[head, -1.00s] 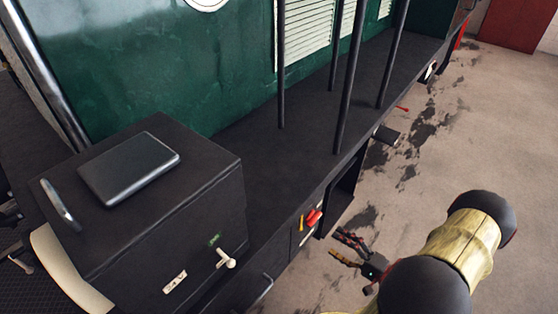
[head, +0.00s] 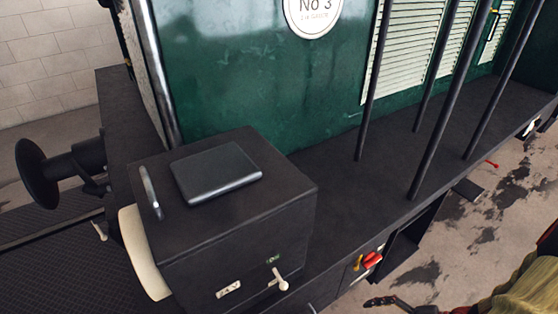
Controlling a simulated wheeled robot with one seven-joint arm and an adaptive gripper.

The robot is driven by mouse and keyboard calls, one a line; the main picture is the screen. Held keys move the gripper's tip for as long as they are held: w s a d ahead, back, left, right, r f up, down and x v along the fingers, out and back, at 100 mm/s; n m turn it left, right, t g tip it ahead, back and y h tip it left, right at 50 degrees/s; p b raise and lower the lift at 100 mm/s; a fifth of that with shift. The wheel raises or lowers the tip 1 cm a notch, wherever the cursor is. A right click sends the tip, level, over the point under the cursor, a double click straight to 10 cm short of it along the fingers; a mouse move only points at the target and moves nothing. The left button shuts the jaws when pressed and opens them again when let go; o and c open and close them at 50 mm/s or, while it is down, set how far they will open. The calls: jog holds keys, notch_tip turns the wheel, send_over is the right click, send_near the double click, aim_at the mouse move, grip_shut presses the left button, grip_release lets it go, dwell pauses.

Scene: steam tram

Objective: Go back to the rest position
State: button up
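My gripper (head: 388,302) is only partly in view at the bottom edge, right of centre in the head view. One dark fingertip shows there, and the rest is cut off by the frame, so I cannot tell whether it is open or shut. My yellowish arm is at the bottom right corner. The gripper appears in front of the floor, beside the tram's lower side, and I see no object at its visible tip.
The dark green steam tram (head: 250,75) fills the middle, with a black box (head: 240,235) on its running board and several upright black rods. A red handle (head: 372,260) sticks out on its side. A round buffer (head: 38,172) is at the left. Stained floor lies at the right.

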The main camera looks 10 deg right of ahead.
notch_tip(320, 180, up, 18)
jog(key=w+a+n+g+h+p, duration=0.1)
jog(key=w+n+g+h+p, duration=0.15)
jog(key=n+g+h, duration=0.45)
jog(key=w+a+r+n+t+h, duration=0.3)
jog(key=a+r+n+t, duration=0.4)
jog(key=a+r, duration=0.6)
notch_tip(320, 180, up, 2)
jog(key=shift+a+r+n+t, duration=0.15)
jog(key=shift+a+n+t, duration=0.2)
jog(key=shift+n, duration=0.45)
jog(key=shift+c, duration=0.4)
